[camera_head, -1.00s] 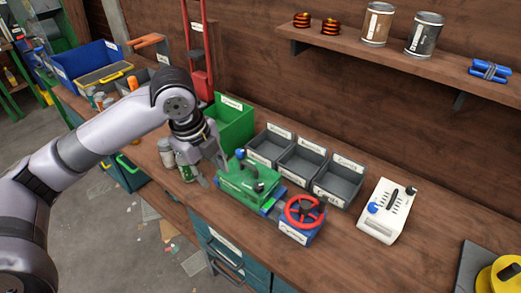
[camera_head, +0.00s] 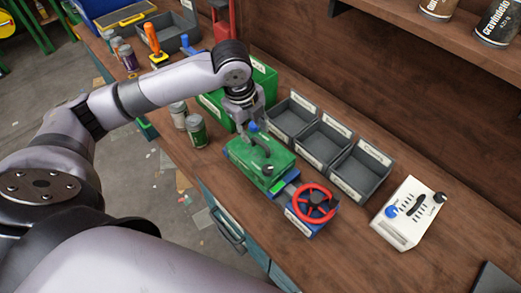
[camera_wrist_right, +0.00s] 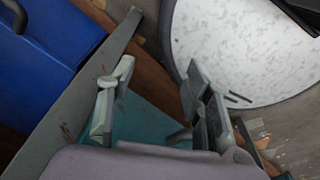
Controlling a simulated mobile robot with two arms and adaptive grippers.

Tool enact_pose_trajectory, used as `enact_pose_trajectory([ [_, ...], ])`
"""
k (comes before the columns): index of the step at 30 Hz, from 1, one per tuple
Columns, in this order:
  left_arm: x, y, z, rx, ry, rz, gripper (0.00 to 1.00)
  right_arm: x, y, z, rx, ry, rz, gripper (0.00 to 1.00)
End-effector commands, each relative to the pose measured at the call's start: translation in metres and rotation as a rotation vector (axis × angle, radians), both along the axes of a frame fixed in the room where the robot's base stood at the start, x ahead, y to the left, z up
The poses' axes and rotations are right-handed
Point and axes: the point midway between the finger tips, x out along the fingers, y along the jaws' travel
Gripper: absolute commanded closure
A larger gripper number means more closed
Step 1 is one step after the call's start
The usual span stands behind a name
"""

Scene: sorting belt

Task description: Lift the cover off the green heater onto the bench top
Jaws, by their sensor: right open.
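I cannot make out the seam between cover and body. My left gripper (camera_head: 252,127) is over the far end of the heater, fingers pointing down and apart, near the knob and handle. Whether it touches them is unclear. My right gripper (camera_wrist_right: 158,95) is open and empty in the right wrist view, away from the heater.
A blue box with a red wheel (camera_head: 314,203) stands just right of the heater. Grey bins (camera_head: 358,172) and a green bin (camera_head: 264,78) are behind. Cans (camera_head: 196,131) stand left. A white device (camera_head: 409,213) is farther right, with clear bench (camera_head: 365,245) before it.

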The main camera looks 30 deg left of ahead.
Motion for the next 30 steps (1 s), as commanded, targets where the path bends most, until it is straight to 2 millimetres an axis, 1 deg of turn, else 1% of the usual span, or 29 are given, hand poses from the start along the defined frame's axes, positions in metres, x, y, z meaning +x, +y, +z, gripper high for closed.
enact_pose_trajectory([
  [1,0.001,-0.001,-0.01,-0.001,0.004,0.001,0.65,0.0,0.0,0.003,0.0,0.0,0.0,0.54],
  [4,0.005,-0.002,-0.025,0.0,0.003,0.001,0.65,0.0,0.0,0.005,0.0,0.0,0.0,0.54],
  [6,0.006,-0.003,-0.033,-0.001,0.001,0.0,0.65,0.0,0.0,0.006,0.0,0.0,0.0,0.54],
  [10,0.008,-0.003,-0.04,-0.001,0.0,0.0,0.65,0.0,0.0,0.007,0.0,0.0,0.0,0.54],
  [13,0.012,-0.005,-0.047,-0.001,0.001,0.0,0.65,0.0,0.0,0.012,0.0,0.0,0.0,0.54],
  [17,0.019,-0.01,-0.065,-0.001,0.004,0.001,0.65,0.0,0.0,0.021,0.0,0.0,0.0,0.54],
  [21,0.022,-0.011,-0.083,0.0,0.002,-0.001,0.65,0.0,0.0,0.022,0.0,0.0,0.0,0.54],
  [24,0.024,-0.01,-0.089,0.001,0.0,-0.001,0.65,0.0,0.0,0.023,0.0,0.0,0.0,0.54],
  [30,0.024,-0.011,-0.089,0.001,-0.001,-0.002,0.65,0.0,0.0,0.022,0.0,-0.001,0.0,0.54],
])
